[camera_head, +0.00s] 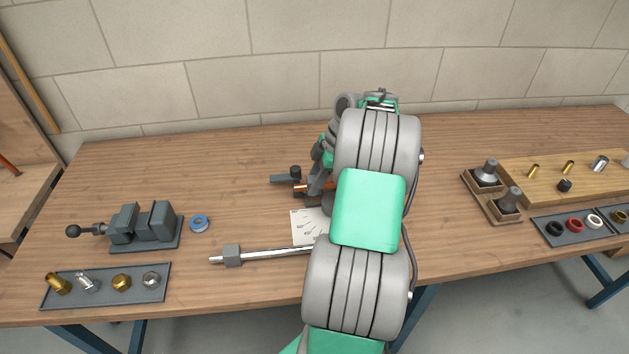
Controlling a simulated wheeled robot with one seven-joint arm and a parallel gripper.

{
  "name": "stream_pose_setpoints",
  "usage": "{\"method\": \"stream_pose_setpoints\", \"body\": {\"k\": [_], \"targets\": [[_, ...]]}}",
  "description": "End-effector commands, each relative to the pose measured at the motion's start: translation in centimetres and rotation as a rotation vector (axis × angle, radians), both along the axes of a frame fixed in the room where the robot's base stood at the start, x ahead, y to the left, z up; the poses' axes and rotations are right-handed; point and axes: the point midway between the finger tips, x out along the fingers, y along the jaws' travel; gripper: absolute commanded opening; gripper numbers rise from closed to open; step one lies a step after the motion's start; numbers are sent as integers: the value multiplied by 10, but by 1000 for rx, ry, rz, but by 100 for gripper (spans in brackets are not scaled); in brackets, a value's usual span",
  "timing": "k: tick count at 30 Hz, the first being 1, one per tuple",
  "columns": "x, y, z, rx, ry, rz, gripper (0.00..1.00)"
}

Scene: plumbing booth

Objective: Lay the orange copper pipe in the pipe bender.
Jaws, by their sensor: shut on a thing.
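A short end of the orange copper pipe (299,188) shows left of my arm, at the dark grey pipe bender (284,179) near the middle of the bench. The rest of the pipe is hidden behind my gripper and arm. The bender shows a flat bar and a dark knob; its right part is hidden. My gripper (315,187) is shut on the pipe, low over the bench beside the bender. I cannot tell whether the pipe is resting in the bender.
A white card (308,227) and a long steel bar (262,254) lie in front. A wooden board (540,187) and ring tray (574,238) are right. The back-left bench is clear.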

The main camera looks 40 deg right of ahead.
Motion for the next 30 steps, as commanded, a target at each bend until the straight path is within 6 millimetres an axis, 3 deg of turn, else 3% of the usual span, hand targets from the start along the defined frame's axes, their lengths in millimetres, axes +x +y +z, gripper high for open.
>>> {"method": "stream_pose_setpoints", "body": {"k": [15, 26, 27, 30], "targets": [[0, 0, -31, -1, 0, -1, 0], [0, 0, -33, 0, 1, -2, 0], [0, 0, -34, 0, 1, -2, 32], [0, 0, -34, 1, 1, -1, 40]]}}
